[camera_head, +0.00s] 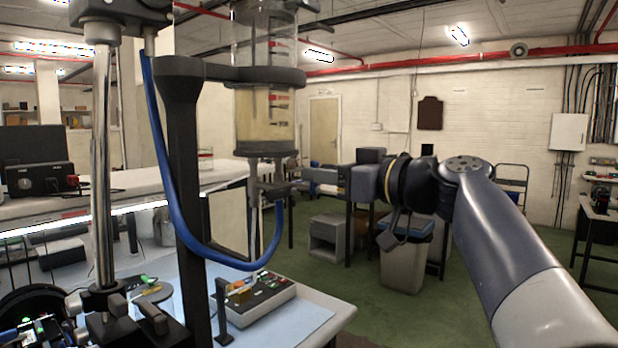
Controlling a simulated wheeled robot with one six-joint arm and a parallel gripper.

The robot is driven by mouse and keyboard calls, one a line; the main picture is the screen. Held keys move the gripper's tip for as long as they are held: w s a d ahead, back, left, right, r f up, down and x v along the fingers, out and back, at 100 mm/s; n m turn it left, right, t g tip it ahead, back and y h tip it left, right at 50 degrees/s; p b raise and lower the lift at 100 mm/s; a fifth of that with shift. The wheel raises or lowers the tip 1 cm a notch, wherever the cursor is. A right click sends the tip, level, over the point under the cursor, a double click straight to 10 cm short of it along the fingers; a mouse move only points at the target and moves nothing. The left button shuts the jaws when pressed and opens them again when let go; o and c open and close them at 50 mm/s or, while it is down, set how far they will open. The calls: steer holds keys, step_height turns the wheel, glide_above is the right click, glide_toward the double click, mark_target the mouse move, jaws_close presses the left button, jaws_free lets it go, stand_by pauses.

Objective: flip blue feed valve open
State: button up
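A clear cylinder (264,122) with yellowish liquid hangs in a dark ring clamp on a black stand. Under it is a small grey valve body (254,188) with a short side part pointing right. I see no clearly blue handle on it; a blue hose (236,263) loops from below the valve to the left and up. My gripper (306,181) reaches in from the right at valve height. Its fingertips are close to the right side of the valve. I cannot tell whether they touch it, nor how far apart the fingers are.
The black upright (185,200) and a chrome column (102,165) stand left of the valve. Below is a bench with a blue mat (300,325) and a control box (254,300) with buttons. A grey bin (406,262) stands on the floor beyond my arm.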

steer(key=b+v, duration=0.1)
steer(key=v, duration=0.5)
stand_by(0.3)
steer(key=p+x, duration=0.3)
steer(key=x, duration=0.8)
steer(key=shift+s, duration=0.1)
steer(key=shift+d, duration=0.15)
steer(key=shift+p, duration=0.3)
steer(key=shift+s+f+b, duration=0.1)
steer(key=shift+f+b, duration=0.05)
steer(key=shift+b, duration=0.4)
